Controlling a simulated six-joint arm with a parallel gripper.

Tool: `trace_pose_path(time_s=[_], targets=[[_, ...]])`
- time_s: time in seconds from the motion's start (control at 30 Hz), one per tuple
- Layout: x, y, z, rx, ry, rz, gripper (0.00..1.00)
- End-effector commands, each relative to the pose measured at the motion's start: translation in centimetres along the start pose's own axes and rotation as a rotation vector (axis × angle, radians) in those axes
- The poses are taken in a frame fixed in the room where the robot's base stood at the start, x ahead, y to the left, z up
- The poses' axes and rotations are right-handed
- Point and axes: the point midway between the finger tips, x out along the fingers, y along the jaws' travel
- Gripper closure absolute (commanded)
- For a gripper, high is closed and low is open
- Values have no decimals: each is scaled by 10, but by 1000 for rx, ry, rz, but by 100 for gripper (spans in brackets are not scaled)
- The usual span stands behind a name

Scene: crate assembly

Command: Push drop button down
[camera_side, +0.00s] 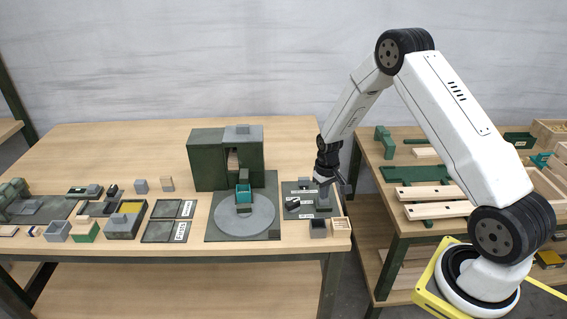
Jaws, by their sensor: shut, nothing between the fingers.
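A dark control panel (290,213) lies flat at the right end of the left table. It carries small white labels, a dark block (293,204) and a small grey block (304,182). The labels are too small to read, so I cannot tell which part is the drop button. My gripper (323,193) is shut and empty. It points down over the right side of the panel and hides part of it. I cannot tell whether its fingertips touch anything there.
A dark green machine (205,165) with a round grey turntable (262,212) stands left of the panel. A teal crate (243,194) sits at the machine's opening. Small bins (318,229) are in front of the panel. A second table with wooden parts (440,209) is to the right.

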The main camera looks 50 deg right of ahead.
Motion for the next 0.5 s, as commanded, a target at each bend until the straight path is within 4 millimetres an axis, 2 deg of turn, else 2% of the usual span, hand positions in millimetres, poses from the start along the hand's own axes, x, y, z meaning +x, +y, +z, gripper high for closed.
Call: trace_pose_path(time_s=[0.5], targets=[[10,0,0,0,-1,0,100]])
